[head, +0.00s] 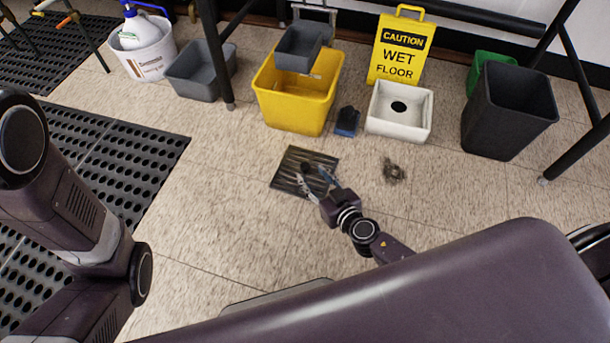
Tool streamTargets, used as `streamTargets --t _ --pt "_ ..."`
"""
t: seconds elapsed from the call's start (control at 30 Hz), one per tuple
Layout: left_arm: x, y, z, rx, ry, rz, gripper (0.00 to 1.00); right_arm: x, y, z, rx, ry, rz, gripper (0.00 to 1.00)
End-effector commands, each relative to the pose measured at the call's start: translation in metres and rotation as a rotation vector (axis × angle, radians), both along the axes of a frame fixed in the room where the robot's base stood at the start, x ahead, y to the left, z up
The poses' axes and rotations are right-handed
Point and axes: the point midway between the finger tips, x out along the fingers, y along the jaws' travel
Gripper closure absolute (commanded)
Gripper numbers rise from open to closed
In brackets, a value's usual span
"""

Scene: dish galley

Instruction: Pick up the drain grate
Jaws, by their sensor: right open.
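The drain grate (291,169) is a dark, slotted square lying on the tiled floor in the middle of the head view. My right gripper (312,176) is open, with its fingers over the right part of the grate. I cannot tell whether the fingertips touch it. A small dark spot shows on the grate between the fingers; I cannot make out what it is. My left arm comes in at the left, but its gripper is not in view.
Behind the grate stand a yellow bucket (293,103), a blue-black sponge-like block (347,121), a white floor sink (399,122), a caution sign (397,48) and a dark bin (507,110). Dark debris (393,171) lies right of the grate. A perforated mat (125,150) lies left.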

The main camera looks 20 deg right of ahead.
Motion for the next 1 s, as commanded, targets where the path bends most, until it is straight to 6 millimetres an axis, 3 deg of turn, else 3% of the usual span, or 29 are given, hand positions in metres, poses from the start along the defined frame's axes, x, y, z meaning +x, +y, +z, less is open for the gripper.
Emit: streamTargets --t 0.43,0.77,1.0 --pt "0.001 0.0 -0.008 0.001 0.003 0.001 0.59 0.053 0.008 -0.016 0.0 0.0 0.0 0.59" --pt "0.001 0.0 -0.008 0.001 0.003 0.001 0.59 0.059 0.009 -0.017 0.0 0.002 0.0 0.59" --pt "0.001 0.0 -0.008 0.001 0.003 0.001 0.59 0.058 0.009 -0.017 0.0 0.002 0.0 0.85"
